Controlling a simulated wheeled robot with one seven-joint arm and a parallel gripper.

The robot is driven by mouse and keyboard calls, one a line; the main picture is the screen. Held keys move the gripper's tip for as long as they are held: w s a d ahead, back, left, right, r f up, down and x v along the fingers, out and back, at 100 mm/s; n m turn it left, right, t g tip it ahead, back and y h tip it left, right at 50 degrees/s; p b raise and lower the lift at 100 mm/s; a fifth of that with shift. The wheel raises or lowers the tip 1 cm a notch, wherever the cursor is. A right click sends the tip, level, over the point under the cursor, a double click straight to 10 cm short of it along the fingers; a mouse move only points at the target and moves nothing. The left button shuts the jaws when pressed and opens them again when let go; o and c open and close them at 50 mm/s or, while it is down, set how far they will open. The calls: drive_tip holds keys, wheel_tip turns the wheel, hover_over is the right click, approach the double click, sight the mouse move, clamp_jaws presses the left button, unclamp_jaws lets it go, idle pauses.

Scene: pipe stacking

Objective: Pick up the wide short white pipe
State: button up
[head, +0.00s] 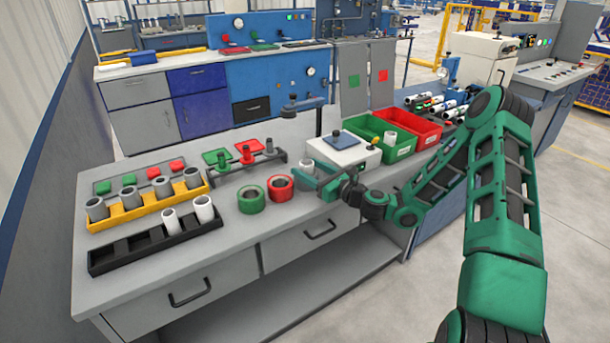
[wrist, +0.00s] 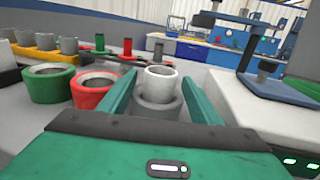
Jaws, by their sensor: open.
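My gripper (head: 318,178) is low over the bench front, right of the red ring. In the wrist view its two green fingers (wrist: 160,82) are spread. Between them stands a light, wide short white pipe (wrist: 160,77), upright with an open top, seated in or on a wider grey ring (wrist: 158,107). In the head view this white pipe (head: 306,167) is partly hidden by my gripper. I cannot tell whether the fingers touch it. Two more white pipes, one narrower (head: 170,220) and one wider (head: 205,208), stand in the black tray (head: 140,254).
A green ring (head: 251,199) and a red ring (head: 280,187) stand left of my gripper. A yellow tray (head: 150,211) holds several grey pipes. A white box (head: 344,156) with a blue top is close behind and right. Green (head: 370,131) and red (head: 412,125) bins stand beyond.

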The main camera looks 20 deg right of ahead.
drive_tip(key=shift+w+a, duration=0.25)
drive_tip(key=shift+w, duration=0.15)
drive_tip(key=c, duration=1.2)
drive_tip(key=shift+r, duration=0.15)
wheel_tip(320, 180, up, 17)
drive_tip(key=d+f+m+h, duration=0.2)
drive_tip(key=f+h, duration=0.1)
drive_tip(key=w+d+f+m+t+h, duration=0.1)
drive_tip(key=d+f+m+h, duration=0.1)
drive_tip(key=f+h, duration=0.1)
drive_tip(key=w+d+f+m+t+h, duration=0.1)
drive_tip(key=d+f+h, duration=0.1)
drive_tip(key=f, duration=0.1)
drive_tip(key=shift+w+d+f+m+h, duration=0.1)
drive_tip(key=shift+f+m+h, duration=0.2)
drive_tip(key=shift+m+h, duration=0.1)
